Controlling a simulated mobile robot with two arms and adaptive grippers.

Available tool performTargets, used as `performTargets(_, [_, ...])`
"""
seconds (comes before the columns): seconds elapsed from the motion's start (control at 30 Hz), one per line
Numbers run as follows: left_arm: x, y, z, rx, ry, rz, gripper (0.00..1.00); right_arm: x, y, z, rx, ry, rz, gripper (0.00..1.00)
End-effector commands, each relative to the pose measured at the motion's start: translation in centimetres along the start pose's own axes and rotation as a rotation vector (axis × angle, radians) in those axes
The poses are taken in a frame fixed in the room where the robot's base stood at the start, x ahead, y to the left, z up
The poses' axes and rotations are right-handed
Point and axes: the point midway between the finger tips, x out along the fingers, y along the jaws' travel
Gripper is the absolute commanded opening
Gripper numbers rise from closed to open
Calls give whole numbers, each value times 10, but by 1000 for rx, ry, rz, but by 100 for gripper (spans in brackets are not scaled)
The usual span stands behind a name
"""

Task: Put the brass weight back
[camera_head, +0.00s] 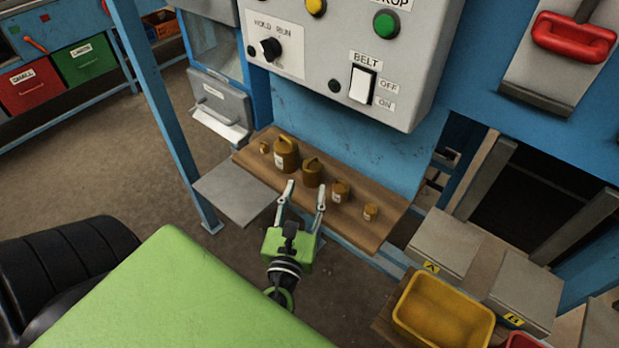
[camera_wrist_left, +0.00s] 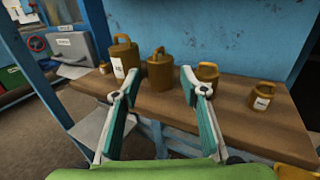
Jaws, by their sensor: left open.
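Several brass weights of different sizes stand in a row on a wooden shelf (camera_head: 385,229). The largest weight (camera_head: 286,154) has a pale label, with a tiny weight (camera_head: 264,147) left of it. A medium weight (camera_head: 312,173) stands in the middle, with two smaller weights (camera_head: 340,191) (camera_head: 370,212) to its right. My left gripper (camera_head: 305,188) is open and empty at the shelf's front edge. In the left wrist view the medium weight (camera_wrist_left: 160,72) shows between its fingertips, apparently beyond them. Which weight the task means I cannot tell. My right gripper is not in view.
A grey control box (camera_head: 330,60) overhangs the shelf. A grey metal plate (camera_head: 240,192) is at the shelf's left end, near a blue post (camera_head: 158,105). A yellow bin (camera_head: 442,310) and grey lids (camera_head: 445,243) lie to the right.

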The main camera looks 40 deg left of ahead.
Motion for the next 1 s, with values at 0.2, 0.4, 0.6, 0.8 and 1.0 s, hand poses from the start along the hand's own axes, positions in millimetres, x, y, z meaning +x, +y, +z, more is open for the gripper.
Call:
performTargets(0.2, [-26, 0, -1, 1, 0, -1, 40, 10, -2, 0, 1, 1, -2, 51])
performTargets(0.4, [-30, 0, 1, -1, -1, 0, 40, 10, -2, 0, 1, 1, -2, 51])
performTargets(0.6, [-30, 0, 1, 0, -1, -1, 40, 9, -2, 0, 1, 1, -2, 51])
performTargets(0.8, [-29, 0, 1, -1, -1, 0, 40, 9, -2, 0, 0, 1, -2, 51])
performTargets(1.0, [-26, 22, 0, -217, 26, 84, 40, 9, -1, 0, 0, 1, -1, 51])
